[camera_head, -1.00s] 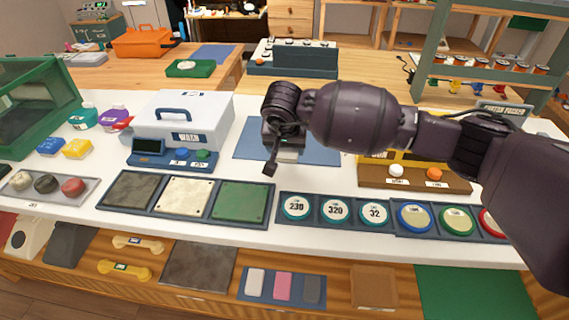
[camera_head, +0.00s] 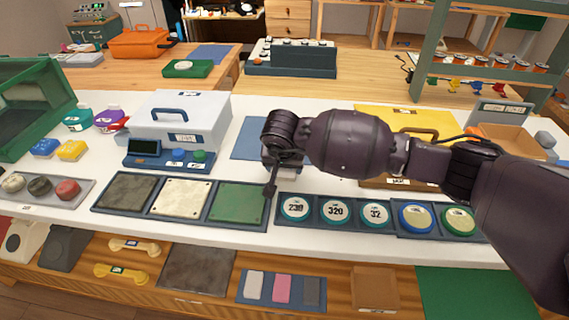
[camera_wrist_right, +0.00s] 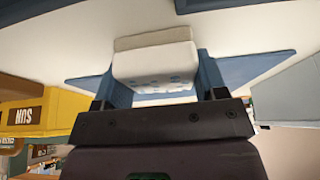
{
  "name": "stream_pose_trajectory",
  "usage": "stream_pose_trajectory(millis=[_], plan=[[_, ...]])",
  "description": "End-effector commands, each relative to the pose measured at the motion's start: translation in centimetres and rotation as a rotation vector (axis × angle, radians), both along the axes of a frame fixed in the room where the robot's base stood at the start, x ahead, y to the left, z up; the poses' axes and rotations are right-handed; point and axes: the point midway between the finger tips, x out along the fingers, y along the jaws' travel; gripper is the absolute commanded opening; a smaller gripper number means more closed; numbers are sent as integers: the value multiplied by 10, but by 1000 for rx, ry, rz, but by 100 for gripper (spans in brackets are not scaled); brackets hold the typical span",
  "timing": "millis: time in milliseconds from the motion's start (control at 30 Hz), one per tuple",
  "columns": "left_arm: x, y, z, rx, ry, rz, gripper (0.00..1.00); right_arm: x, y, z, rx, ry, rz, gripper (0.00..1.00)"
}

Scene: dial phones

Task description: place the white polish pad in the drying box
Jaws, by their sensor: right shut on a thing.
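My right gripper (camera_head: 281,176) is shut on a white block-shaped pad (camera_wrist_right: 155,60), pale in the head view (camera_head: 288,174). It holds the pad over the worktop, by the blue mat (camera_head: 250,140) and near the green plate's upper right corner. In the right wrist view the pad sits between the two blue fingers. A closed pale box with a blue handle (camera_head: 215,111) stands left of the gripper. A yellow box (camera_head: 380,116) stands to the right, partly behind my arm. I cannot tell from labels which is the drying box. My left gripper is out of view.
Dark, cream and green plates (camera_head: 238,203) lie along the front, beside numbered discs (camera_head: 335,211). A green open case (camera_head: 32,105) stands far left. The shelf below holds white, pink and grey bars (camera_head: 282,289).

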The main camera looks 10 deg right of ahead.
Motion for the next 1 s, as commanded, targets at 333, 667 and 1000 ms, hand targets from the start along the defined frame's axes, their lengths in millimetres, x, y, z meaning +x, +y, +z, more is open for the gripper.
stream_pose_trajectory(millis=[333, 667, 1000], plan=[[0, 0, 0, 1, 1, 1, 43, 0, 0, -2, -1, 1, 0, 91], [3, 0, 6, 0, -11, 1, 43, -3, 1, 14, 0, -4, 1, 91], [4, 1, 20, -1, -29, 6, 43, -26, 9, 74, -1, -7, 3, 91]])
